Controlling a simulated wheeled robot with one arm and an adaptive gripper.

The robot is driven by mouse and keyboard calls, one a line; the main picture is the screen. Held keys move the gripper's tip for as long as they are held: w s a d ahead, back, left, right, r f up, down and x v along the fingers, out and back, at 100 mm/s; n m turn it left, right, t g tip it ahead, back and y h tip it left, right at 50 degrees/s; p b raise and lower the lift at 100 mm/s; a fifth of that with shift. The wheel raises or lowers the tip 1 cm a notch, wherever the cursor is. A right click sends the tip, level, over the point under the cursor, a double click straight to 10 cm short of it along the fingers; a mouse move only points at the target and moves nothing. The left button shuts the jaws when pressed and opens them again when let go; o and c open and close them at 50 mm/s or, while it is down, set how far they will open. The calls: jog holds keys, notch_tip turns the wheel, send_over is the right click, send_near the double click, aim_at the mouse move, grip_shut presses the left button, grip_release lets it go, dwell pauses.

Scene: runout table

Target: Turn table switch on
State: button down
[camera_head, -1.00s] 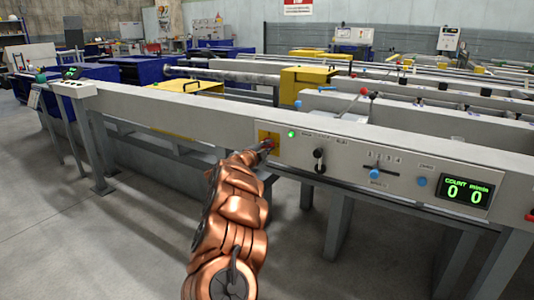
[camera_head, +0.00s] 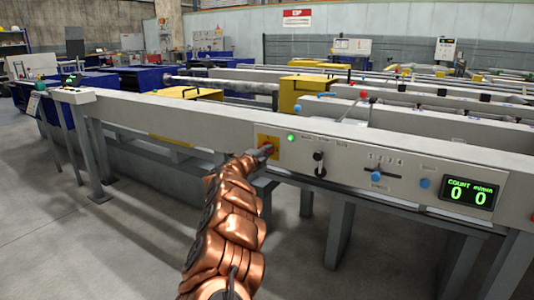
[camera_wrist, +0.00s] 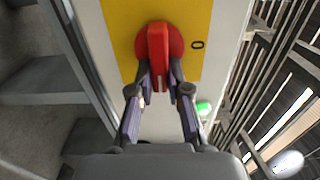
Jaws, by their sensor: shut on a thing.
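The table switch is a red rotary knob with a raised bar handle (camera_wrist: 158,40), set on a yellow plate (camera_wrist: 118,20). In the wrist view the bar runs up and down the picture, with a "0" mark on the plate to its right. My gripper (camera_wrist: 160,78) is shut on the lower end of the red handle, one finger on each side. In the head view my gripper (camera_head: 260,152) reaches the yellow plate (camera_head: 263,138) on the table's front and hides much of the knob.
A lit green lamp (camera_head: 291,138) sits right of the plate. Farther right are a black-knobbed lever (camera_head: 318,156), blue knobs and a display (camera_head: 467,192) reading 0 0. The long grey beam (camera_head: 180,116) runs left. Floor is open at lower left.

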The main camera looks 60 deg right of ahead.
jog(key=shift+f, duration=0.1)
jog(key=c, duration=1.1)
grip_release()
jog(key=shift+a, duration=0.1)
jog(key=shift+s+a, duration=0.15)
jog(key=shift+a, duration=2.8)
jog(key=shift+s+a, duration=0.1)
jog(key=shift+a, duration=2.85)
